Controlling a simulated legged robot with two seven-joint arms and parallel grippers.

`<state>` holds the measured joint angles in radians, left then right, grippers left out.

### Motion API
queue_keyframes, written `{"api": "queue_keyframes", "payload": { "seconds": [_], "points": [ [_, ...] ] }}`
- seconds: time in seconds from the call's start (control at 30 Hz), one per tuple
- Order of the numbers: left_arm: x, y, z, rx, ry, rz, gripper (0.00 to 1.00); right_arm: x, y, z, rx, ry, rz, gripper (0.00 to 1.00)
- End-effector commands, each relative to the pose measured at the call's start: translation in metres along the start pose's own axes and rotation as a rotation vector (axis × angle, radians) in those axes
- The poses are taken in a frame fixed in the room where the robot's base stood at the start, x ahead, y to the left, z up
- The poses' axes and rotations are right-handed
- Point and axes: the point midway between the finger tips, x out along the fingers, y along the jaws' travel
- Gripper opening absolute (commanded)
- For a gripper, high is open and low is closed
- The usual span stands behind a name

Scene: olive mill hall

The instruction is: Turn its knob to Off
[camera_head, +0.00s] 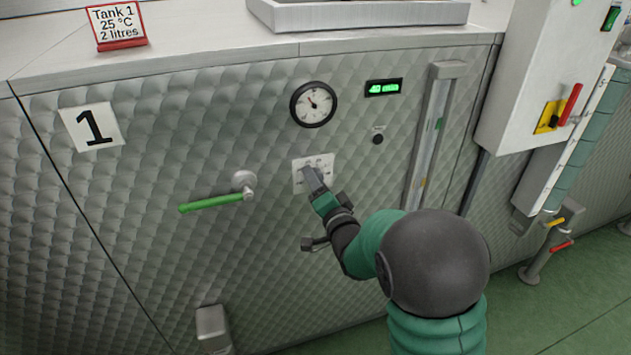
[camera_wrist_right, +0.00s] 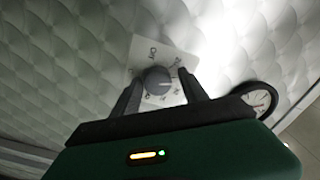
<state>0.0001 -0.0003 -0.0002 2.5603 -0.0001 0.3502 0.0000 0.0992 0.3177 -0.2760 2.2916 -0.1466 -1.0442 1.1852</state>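The knob (camera_wrist_right: 157,79) is a small dark grey round dial on a white label plate (camera_wrist_right: 172,58) with printed markings, one of which looks like "OFF". My right gripper (camera_head: 308,178) reaches the plate from the lower right. In the right wrist view, the gripper (camera_wrist_right: 160,92) has one finger on each side of the knob, with visible gaps, so it looks open. Which marking the knob points to is too small to tell. My left gripper is not in view.
A round gauge (camera_head: 313,104) and a green display (camera_head: 383,87) are above the plate. A small black button (camera_head: 377,139) is to its right. A green-handled lever (camera_head: 215,202) sticks out at left. A grey control box (camera_head: 535,75) with a red handle stands at right.

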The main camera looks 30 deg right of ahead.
Motion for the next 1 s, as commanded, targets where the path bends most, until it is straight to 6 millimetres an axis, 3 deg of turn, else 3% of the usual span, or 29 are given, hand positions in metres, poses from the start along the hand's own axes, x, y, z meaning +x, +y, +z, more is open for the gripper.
{"api": "queue_keyframes", "payload": {
  "seconds": [0.07, 0.37, 0.67, 1.0],
  "points": [
    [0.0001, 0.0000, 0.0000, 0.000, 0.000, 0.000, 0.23, 0.0004, 0.0012, -0.0007, 0.000, 0.001, 0.001, 0.40],
    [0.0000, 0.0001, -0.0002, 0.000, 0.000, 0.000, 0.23, 0.0004, 0.0012, -0.0023, 0.000, 0.004, 0.001, 0.00],
    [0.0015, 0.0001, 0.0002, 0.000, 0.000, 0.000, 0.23, 0.0003, 0.0016, -0.0037, -0.024, 0.008, 0.001, 0.00],
    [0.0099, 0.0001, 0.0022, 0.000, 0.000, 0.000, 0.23, 0.0002, 0.0014, -0.0043, -0.214, 0.011, 0.000, 0.00]
  ]
}}
